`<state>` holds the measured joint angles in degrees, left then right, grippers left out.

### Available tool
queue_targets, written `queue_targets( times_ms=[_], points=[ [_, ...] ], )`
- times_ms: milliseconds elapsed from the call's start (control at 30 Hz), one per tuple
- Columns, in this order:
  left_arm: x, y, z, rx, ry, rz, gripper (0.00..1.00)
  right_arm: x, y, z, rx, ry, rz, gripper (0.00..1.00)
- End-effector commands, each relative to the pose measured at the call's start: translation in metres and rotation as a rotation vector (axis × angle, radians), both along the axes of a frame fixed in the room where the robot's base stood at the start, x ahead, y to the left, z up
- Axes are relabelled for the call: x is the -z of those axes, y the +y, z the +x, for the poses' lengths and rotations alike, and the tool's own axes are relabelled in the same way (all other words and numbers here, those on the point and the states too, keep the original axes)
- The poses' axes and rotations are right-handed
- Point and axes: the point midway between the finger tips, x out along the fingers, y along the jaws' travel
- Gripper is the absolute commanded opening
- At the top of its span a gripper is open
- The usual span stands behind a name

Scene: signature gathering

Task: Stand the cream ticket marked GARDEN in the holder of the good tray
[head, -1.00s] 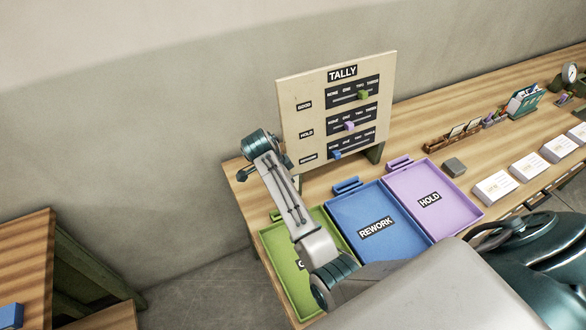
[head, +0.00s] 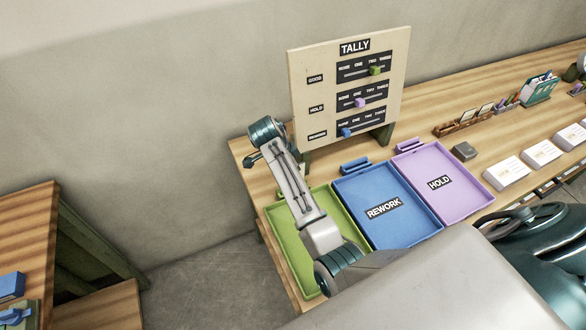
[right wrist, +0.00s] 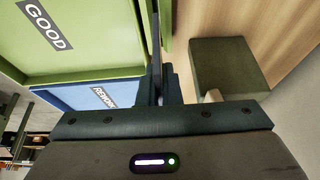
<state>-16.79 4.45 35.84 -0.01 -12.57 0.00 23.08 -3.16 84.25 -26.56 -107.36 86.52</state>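The green good tray (head: 288,245) lies at the left end of the long table, partly covered by my right arm. In the right wrist view the tray (right wrist: 100,62) and its GOOD label (right wrist: 47,24) are close. My right wrist hides its gripper in the head view. The right fingers (right wrist: 160,84) show close together beside the tray's edge; a thin dark strip rises between them, and I cannot tell what it is. The cream GARDEN ticket cannot be made out. The good tray's holder is not clearly seen. My left gripper is out of view.
The blue REWORK tray (head: 388,225) and purple HOLD tray (head: 452,160) lie to the right. The TALLY board (head: 348,62) stands behind; a dark green block (right wrist: 228,66) is close to the right fingers. A wooden rack (head: 462,124) and white card stacks (head: 507,172) are further right.

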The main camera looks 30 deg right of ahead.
Motion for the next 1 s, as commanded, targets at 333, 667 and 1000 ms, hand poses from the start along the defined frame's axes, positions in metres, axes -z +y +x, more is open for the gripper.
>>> queue_targets(
  times_ms=[333,667,1000],
  points=[
    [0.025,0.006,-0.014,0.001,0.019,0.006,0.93,0.023,0.0,0.0,0.0,0.0,0.0,0.0],
    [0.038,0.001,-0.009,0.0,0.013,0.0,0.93,0.039,0.0,0.0,0.0,0.0,0.0,0.0],
    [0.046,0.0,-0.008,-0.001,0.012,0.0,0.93,0.057,0.0,0.0,-0.001,0.0,0.0,0.0]
  ],
)
